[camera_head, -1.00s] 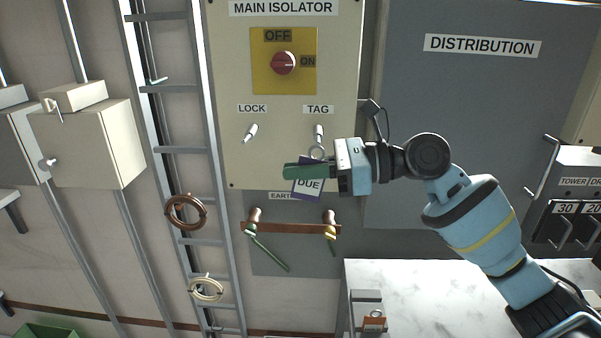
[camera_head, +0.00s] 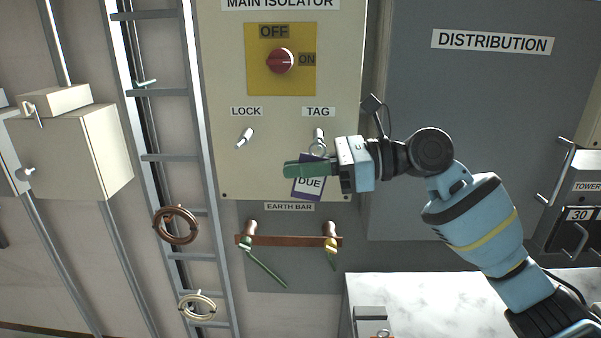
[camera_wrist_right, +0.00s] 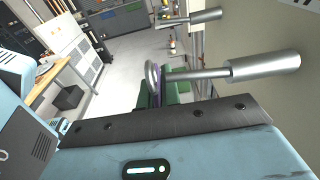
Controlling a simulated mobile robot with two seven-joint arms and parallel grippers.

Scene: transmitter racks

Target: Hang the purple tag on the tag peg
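The purple tag (camera_head: 309,183) reads "DUE" and has a metal ring (camera_head: 317,149) at its top. My right gripper (camera_head: 306,169) has green fingers shut on the tag, which hangs nearly upright in front of the panel. The tag peg (camera_head: 319,136) sticks out under the "TAG" label, just above the ring. In the right wrist view the ring (camera_wrist_right: 152,76) is at the thin free end of the peg (camera_wrist_right: 262,66); I cannot tell whether it is around the end or just before it. The tag (camera_wrist_right: 157,96) shows edge-on between the fingers. My left gripper is out of view.
The lock peg (camera_head: 245,138) stands left of the tag peg on the beige panel (camera_head: 225,175). A ladder (camera_head: 165,157) stands at left, a white worktop (camera_head: 440,295) at lower right.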

